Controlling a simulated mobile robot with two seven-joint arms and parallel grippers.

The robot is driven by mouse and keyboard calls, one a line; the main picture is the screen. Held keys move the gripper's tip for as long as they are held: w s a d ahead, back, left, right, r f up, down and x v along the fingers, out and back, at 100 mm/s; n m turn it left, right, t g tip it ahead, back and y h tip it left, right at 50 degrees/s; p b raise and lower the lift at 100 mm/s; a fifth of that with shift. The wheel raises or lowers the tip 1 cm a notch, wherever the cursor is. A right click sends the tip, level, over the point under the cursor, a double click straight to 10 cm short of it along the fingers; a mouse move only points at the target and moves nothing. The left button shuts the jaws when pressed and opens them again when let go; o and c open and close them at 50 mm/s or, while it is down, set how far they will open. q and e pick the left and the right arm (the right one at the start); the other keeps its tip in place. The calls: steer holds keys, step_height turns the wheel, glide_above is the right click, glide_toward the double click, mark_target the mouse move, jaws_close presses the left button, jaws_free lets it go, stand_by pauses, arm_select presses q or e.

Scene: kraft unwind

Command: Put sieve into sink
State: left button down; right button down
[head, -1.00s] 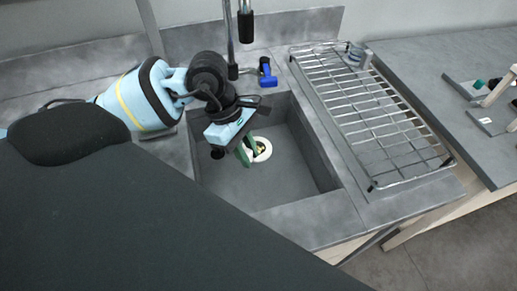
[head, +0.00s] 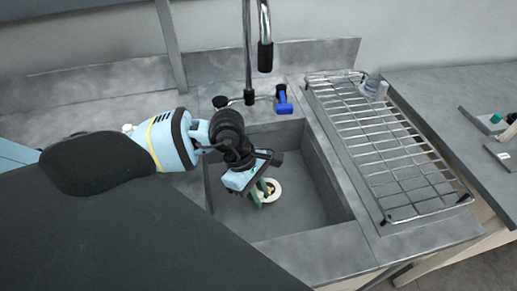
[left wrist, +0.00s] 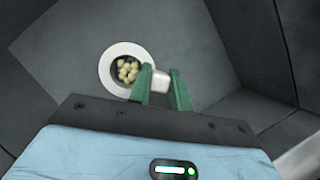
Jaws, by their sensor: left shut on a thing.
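The sieve (head: 275,194) is a white round ring with a dark inside holding several yellowish pieces. It appears inside the outline of the grey sink (head: 318,205); whether it touches the bottom is unclear. In the left wrist view the sieve (left wrist: 107,72) has its short white handle between the green fingers. My left gripper (head: 260,190) is shut on that handle, and it also shows in the left wrist view (left wrist: 162,85). My right gripper is not in view.
A metal wire rack (head: 385,150) lies right of the sink. A grey counter (head: 450,90) with small items is at far right. The sink's right side is clear.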

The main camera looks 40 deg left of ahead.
arm_select(q)
step_height(320, 180, down, 2)
steer(key=shift+f, duration=0.45)
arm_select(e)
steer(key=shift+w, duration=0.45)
arm_select(q)
steer(key=shift+f, duration=0.15)
steer(key=c, duration=1.3)
jaws_free()
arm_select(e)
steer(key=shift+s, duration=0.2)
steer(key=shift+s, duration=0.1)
